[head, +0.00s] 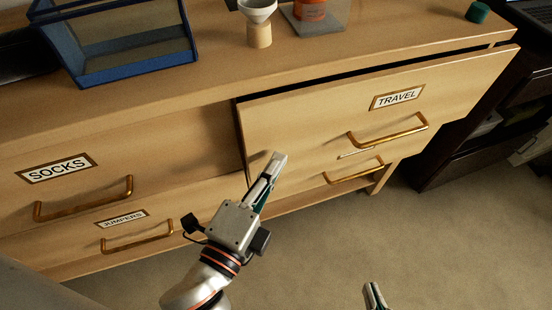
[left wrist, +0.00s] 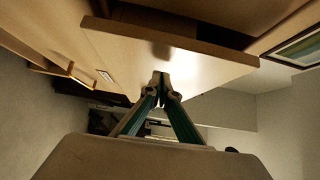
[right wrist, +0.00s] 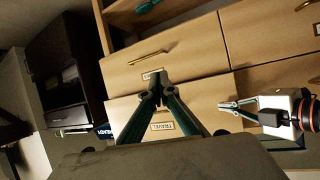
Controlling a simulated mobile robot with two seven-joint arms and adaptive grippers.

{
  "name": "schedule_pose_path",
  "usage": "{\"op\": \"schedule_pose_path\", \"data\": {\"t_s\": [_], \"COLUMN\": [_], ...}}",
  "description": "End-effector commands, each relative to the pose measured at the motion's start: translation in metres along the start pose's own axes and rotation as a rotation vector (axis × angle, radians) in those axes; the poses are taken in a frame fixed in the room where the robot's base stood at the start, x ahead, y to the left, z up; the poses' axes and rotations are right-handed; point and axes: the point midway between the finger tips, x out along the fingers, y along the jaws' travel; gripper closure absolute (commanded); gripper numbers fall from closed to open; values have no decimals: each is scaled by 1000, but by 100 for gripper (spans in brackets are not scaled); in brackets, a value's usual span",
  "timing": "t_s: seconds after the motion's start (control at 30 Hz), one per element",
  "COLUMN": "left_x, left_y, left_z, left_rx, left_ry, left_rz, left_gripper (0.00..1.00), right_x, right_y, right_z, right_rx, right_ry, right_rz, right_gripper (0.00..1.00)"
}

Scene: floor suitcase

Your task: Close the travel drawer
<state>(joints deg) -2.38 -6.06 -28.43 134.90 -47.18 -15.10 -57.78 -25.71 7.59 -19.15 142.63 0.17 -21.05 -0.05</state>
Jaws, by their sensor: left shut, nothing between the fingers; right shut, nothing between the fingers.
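The travel drawer (head: 320,115), with its TRAVEL label (head: 397,98) and brass handle (head: 390,137), stands out from the dresser. A dark gap shows along its top edge. In the right wrist view its label (right wrist: 162,126) appears upside down. My left gripper (head: 279,157) is shut and empty, close to the lower left part of the drawer front; contact cannot be told. In the left wrist view its tips (left wrist: 160,76) overlap a wooden panel. My right gripper (head: 372,289) is shut and empty, low in the head view, away from the dresser.
The socks drawer (head: 160,150) and jumpers drawer (head: 190,229) look shut. A blue-framed box (head: 130,67), a white cup on a wooden stand (head: 259,30) and a green object (head: 478,12) sit on the dresser top. A dark shelf unit stands right. The carpet (head: 460,240) is clear.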

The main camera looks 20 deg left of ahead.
Motion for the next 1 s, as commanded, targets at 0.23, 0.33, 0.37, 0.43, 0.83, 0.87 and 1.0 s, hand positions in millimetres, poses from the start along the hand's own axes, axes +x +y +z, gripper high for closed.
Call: {"op": "schedule_pose_path", "data": {"t_s": [0.23,0.33,0.37,0.43,0.83,0.87,1.0], "left_x": [-2,-2,-2,-2,18,21,31], "left_y": [0,0,0,-1,-13,-12,-11], "left_z": [-1,-1,-1,-1,14,16,29], "left_rx": [0,0,0,0,11,10,5], "left_ry": [-1,-1,-1,-1,5,5,0], "left_rz": [1,0,-1,-1,-22,-22,-17], "left_gripper": [100,100,100,100,100,100,100], "right_x": [3,3,3,3,-5,-6,-9], "right_y": [0,0,0,0,13,15,22], "right_z": [-12,-13,-13,-12,5,7,16], "right_rx": [8,7,7,7,-67,-77,-108], "right_ry": [29,31,31,29,-31,-38,-66], "right_rz": [-2,-2,-1,-1,22,25,35], "right_gripper": [100,100,100,100,100,100,100]}}
